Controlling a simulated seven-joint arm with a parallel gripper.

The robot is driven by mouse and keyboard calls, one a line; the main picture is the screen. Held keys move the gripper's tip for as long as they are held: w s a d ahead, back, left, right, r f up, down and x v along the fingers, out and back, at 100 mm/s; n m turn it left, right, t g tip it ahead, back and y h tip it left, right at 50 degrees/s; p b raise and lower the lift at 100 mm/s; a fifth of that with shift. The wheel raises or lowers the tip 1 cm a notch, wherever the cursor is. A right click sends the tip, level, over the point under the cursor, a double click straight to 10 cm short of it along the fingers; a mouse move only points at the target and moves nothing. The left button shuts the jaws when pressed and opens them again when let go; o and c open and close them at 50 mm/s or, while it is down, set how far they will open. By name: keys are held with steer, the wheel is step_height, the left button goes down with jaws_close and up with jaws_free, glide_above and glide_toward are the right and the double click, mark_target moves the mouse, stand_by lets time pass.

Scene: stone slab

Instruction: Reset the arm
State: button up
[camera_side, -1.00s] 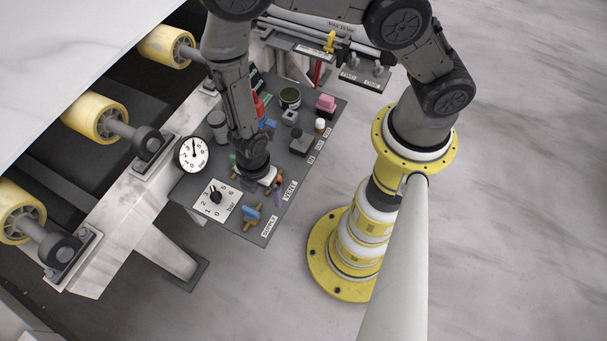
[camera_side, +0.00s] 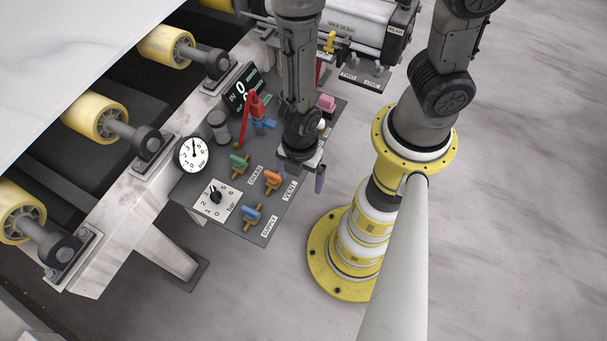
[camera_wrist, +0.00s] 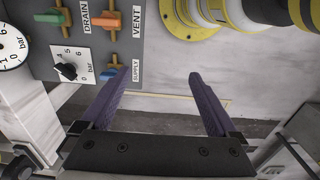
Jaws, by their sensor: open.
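My gripper (camera_side: 300,176) hangs from my arm above the right edge of the grey panel (camera_side: 226,176) in the side view. Its two purple fingers are spread apart with nothing between them. In the wrist view my gripper (camera_wrist: 157,78) is also open and empty, with bare pale floor between and beyond the fingers. It is apart from the valves. The orange VENT valve (camera_side: 272,179), the blue SUPPLY valve (camera_side: 251,213) and the green DRAIN valve (camera_side: 239,163) stand to its left. My wrist hides part of the panel behind it.
A round gauge (camera_side: 194,154) and a dial (camera_side: 215,196) sit on the panel's left side. A red-handled part (camera_side: 247,115), a display (camera_side: 243,92) and a pink block (camera_side: 327,102) stand farther back. Yellow rollers (camera_side: 95,117) line the left.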

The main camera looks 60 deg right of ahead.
steer(key=shift+s+d+r, duration=0.15)
steer(key=shift+s, duration=0.1)
stand_by(0.3)
